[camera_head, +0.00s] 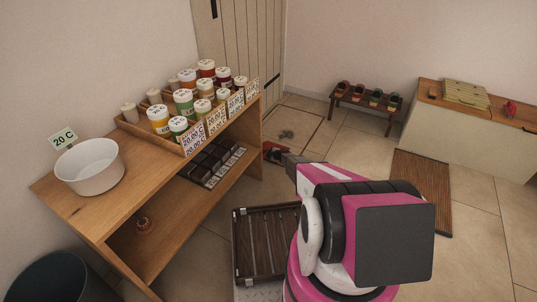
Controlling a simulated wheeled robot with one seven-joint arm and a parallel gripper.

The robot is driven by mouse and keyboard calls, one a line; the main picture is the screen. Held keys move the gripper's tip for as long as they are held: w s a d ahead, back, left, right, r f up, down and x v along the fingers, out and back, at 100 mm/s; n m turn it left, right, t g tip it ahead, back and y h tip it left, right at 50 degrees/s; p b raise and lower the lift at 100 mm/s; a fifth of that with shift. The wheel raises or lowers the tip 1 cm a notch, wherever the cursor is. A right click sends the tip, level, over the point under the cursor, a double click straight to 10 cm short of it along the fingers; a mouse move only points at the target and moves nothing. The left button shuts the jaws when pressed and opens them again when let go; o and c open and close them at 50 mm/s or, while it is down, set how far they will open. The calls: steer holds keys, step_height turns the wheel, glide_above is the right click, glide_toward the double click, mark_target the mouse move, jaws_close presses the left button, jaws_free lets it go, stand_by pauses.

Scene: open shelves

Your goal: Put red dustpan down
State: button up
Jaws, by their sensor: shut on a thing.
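The red dustpan (272,153) shows as a small red and dark shape just right of the shelf unit's far end. My gripper (284,157) is at its right side and is shut on it. The fingertips are small and partly hidden, so the exact grip does not show. The dustpan appears low, near the floor, but I cannot tell whether it touches it.
A wooden shelf unit (125,221) with jars, price cards and a white bowl (90,166) stands left. A low bench (366,103) stands behind.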

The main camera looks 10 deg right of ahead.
steer(key=shift+f, duration=0.15)
steer(key=o, duration=1)
steer(key=shift+r, duration=0.65)
steer(key=v, duration=1.2)
steer(key=shift+c, duration=0.3)
